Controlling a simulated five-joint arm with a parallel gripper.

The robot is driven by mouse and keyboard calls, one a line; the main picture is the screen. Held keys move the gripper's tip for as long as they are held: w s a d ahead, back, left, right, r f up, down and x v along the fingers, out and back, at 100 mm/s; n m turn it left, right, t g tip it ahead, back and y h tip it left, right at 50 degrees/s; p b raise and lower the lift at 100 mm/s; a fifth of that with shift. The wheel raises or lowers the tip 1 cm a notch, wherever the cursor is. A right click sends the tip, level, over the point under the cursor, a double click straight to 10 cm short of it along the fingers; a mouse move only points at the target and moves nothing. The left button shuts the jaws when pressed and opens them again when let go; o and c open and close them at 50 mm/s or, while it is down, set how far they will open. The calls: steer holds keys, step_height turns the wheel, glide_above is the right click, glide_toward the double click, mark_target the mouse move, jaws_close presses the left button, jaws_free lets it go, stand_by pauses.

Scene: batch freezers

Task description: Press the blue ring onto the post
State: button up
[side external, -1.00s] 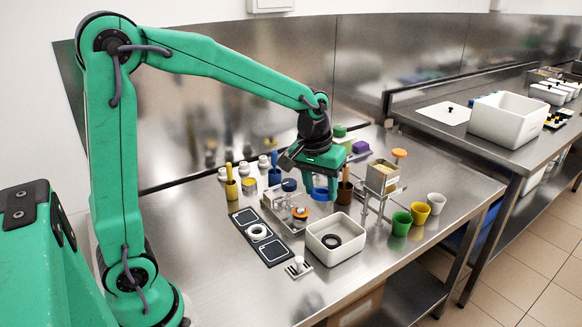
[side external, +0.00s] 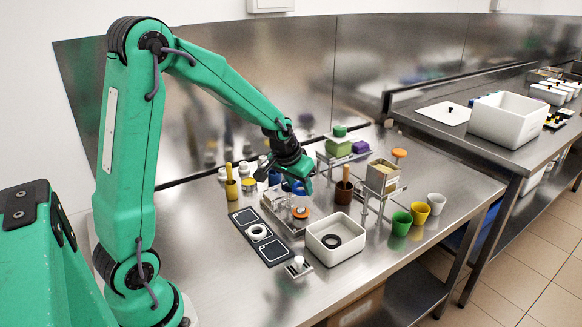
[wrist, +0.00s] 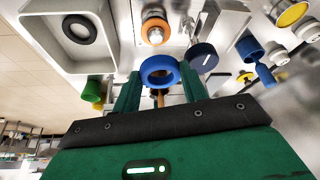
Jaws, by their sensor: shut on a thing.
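The blue ring (wrist: 160,62) is held between the two green fingers of my gripper (wrist: 160,76), off the table, in the wrist view. In the side view my gripper (side external: 297,182) is over the back of the metal fixture tray (side external: 291,232), and blue shows at its fingertips. I cannot tell there the ring from the dark blue cap (wrist: 202,56) close by. An orange ring (side external: 300,212) sits on a fitting in the tray. A small white post (side external: 298,261) stands on a plate in front. I cannot tell which post is meant.
A white bin (side external: 316,252) with a black ring (side external: 331,241) stands in front. A black pallet (side external: 250,250) with a white ring (side external: 257,232) lies left of the tray. A brown cup (side external: 344,192) and a metal hopper stand (side external: 383,178) are to the right. The front left tabletop is clear.

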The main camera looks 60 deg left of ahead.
mark_target(300, 209)
steer(key=shift+f, duration=0.15)
steer(key=shift+f, duration=2.45)
steer(key=shift+f, duration=0.8)
stand_by(0.6)
stand_by(0.3)
steer(key=shift+o, duration=1)
steer(key=shift+c, duration=0.8)
